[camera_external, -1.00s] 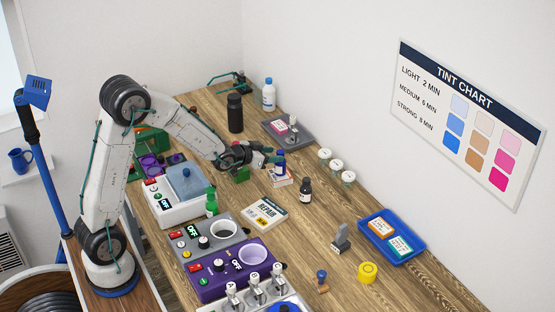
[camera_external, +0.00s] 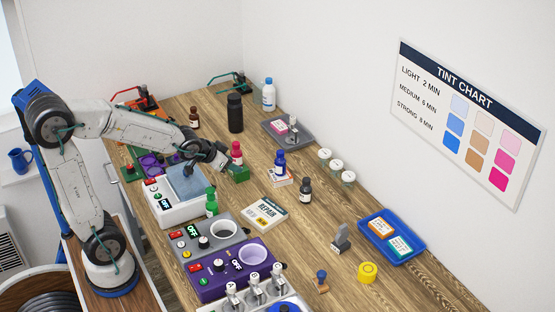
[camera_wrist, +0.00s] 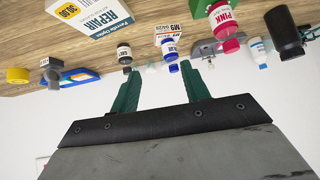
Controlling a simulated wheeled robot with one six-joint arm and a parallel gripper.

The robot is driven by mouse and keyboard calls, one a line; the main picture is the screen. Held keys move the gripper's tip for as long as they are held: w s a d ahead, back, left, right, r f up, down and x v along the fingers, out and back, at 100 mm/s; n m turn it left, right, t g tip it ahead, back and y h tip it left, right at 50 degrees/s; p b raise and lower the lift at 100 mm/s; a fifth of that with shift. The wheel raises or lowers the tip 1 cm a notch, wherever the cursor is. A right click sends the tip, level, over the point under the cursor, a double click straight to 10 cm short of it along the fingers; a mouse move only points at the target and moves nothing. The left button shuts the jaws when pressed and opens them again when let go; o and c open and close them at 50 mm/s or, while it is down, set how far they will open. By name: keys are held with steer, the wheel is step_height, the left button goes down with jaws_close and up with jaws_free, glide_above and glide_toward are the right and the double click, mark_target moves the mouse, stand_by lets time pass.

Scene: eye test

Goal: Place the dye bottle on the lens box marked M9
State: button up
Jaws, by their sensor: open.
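The dye bottle with a blue cap (camera_external: 280,163) stands upright on a small white lens box (camera_external: 281,181). In the wrist view, which is turned over, the blue bottle (camera_wrist: 170,49) meets the box marked M9 (camera_wrist: 170,29). My gripper (camera_external: 222,162) is to the left of that bottle, apart from it, near a pink bottle (camera_external: 236,153). The wrist view shows my gripper (camera_wrist: 160,73) with its two green fingers apart and nothing between them.
The pink bottle stands at a green block (camera_external: 238,174). A dark bottle (camera_external: 305,190) and a REPAIR box (camera_external: 264,213) are near the M9 box. A green bottle (camera_external: 211,203) stands by the dye machines. A blue tray (camera_external: 405,250) lies at right. The front right wood is fairly clear.

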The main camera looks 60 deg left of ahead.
steer(key=s+d+r+g, duration=0.1)
steer(key=s+d+g, duration=0.1)
steer(key=s, duration=0.7)
steer(key=s+d+g+h, duration=0.1)
steer(key=s+d+g, duration=0.1)
steer(key=s, duration=0.7)
steer(key=s+d+r+m+g, duration=0.1)
steer(key=s+d+g, duration=0.1)
steer(key=s, duration=0.8)
steer(key=shift+d+r+g, duration=0.3)
steer(key=shift+r+g, duration=0.05)
steer(key=shift+g, duration=0.45)
